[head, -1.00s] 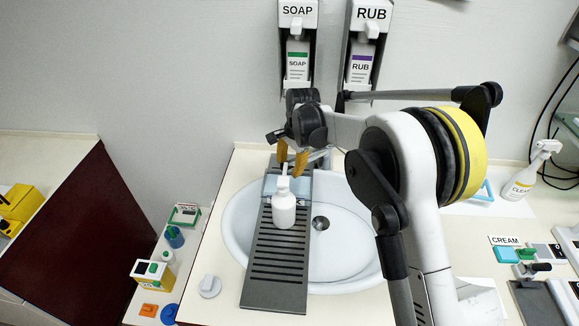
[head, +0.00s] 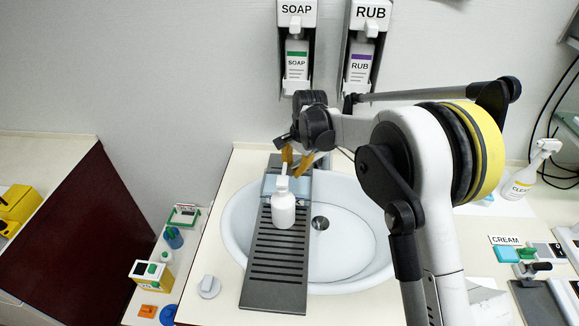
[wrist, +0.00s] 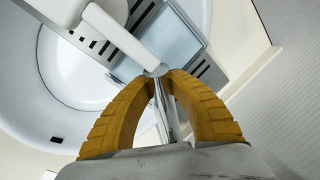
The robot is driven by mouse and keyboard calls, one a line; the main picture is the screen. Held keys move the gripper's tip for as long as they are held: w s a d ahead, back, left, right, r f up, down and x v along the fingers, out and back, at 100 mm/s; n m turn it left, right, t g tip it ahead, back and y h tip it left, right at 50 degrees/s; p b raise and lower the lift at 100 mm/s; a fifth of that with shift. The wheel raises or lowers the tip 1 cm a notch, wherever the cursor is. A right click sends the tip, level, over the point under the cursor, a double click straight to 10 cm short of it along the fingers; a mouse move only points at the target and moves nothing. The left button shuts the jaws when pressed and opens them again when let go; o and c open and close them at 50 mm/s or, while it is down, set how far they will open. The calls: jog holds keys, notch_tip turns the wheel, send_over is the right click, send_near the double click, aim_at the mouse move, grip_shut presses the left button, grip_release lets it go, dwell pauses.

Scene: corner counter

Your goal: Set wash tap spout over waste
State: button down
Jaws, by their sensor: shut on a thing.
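My gripper (head: 296,162) is above the back of the grey slatted board, with its two yellow fingers pointing down. In the wrist view its fingertips (wrist: 160,74) close together on the end of the chrome tap spout (wrist: 159,92). The spout runs back between the fingers; the tap body is mostly hidden behind my arm in the head view. The waste (head: 320,223) is a round drain in the white basin (head: 345,265), to the right of and nearer than the gripper. The spout end is not over it.
A white pump bottle (head: 283,208) stands on the slatted board (head: 275,285) close in front of my fingers, its nozzle pointing toward them. A pale blue tray (head: 302,187) lies behind the bottle. Soap (head: 297,62) and rub (head: 359,66) dispensers hang on the wall above.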

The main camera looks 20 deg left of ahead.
jog(key=d+n+g+b, duration=0.1)
jog(key=d+n, duration=0.5)
jog(key=d, duration=0.4)
jog(key=shift+s+d+n+b, duration=0.3)
jog(key=shift+d+n+b, duration=0.05)
jog(key=shift+d+n, duration=0.05)
jog(key=c, duration=1.2)
grip_release()
jog(key=shift+r, duration=0.1)
jog(key=r, duration=0.4)
jog(key=d+r, duration=0.1)
jog(key=r, duration=0.2)
jog(key=d+r, duration=0.1)
jog(key=r, duration=0.3)
jog(key=shift+w+d+r, duration=0.15)
jog(key=shift+w+r, duration=0.05)
jog(key=shift+r, duration=0.15)
